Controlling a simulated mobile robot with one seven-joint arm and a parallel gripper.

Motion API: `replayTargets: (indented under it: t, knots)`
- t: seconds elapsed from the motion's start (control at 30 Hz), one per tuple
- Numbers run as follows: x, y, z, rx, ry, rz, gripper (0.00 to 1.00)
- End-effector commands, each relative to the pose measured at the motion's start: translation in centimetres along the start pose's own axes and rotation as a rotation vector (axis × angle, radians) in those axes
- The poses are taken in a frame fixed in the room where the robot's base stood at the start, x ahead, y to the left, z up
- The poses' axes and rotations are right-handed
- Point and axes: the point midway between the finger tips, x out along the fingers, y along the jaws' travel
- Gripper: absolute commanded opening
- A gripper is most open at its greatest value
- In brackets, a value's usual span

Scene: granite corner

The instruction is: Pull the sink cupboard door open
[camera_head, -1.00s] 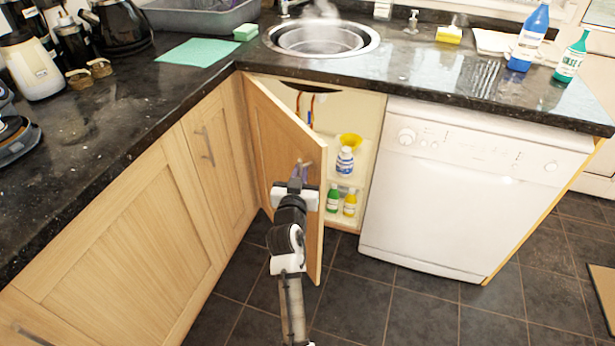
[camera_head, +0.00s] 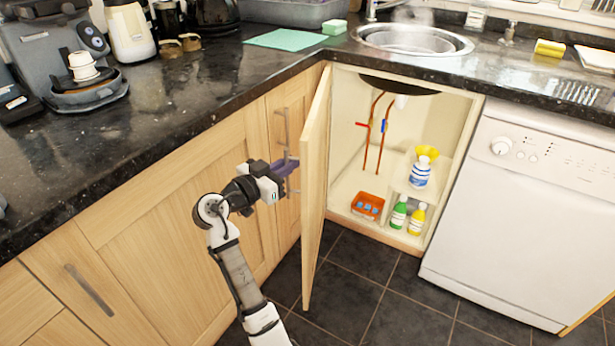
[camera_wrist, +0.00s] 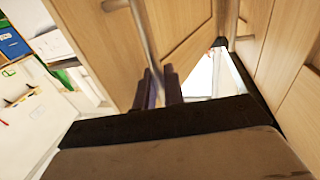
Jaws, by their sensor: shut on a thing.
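The sink cupboard door (camera_head: 315,170) is light wood and stands wide open, seen almost edge-on in the head view. The sink cupboard (camera_head: 345,130) shows its inside to the right of the door. My gripper (camera_head: 286,170) is at the outer face of the door, on its left side, shut on the door's metal bar handle. In the wrist view the handle (camera_wrist: 143,35) runs down to the dark fingertips of my gripper (camera_wrist: 162,88), with the door face (camera_wrist: 185,20) behind. The handle's lower end is hidden by the fingers.
Inside the cupboard are copper pipes (camera_head: 371,135), an orange tray (camera_head: 367,206) and several bottles. A closed cupboard with its own handle (camera_head: 282,127) lies just left of the door. The white dishwasher (camera_head: 520,210) stands right. The dark tiled floor (camera_head: 370,290) in front is clear.

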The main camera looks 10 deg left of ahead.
Motion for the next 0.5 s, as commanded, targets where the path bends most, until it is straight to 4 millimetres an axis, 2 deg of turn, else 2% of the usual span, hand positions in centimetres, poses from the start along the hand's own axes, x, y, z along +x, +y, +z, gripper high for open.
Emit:
replayTargets:
  t: [0.2,0.5]
  knots:
    - [-1.0,-2.3,0.1,0.001,0.0,0.061,0.0]
    - [-1.3,-3.2,0.0,-0.001,-0.002,0.094,0.0]
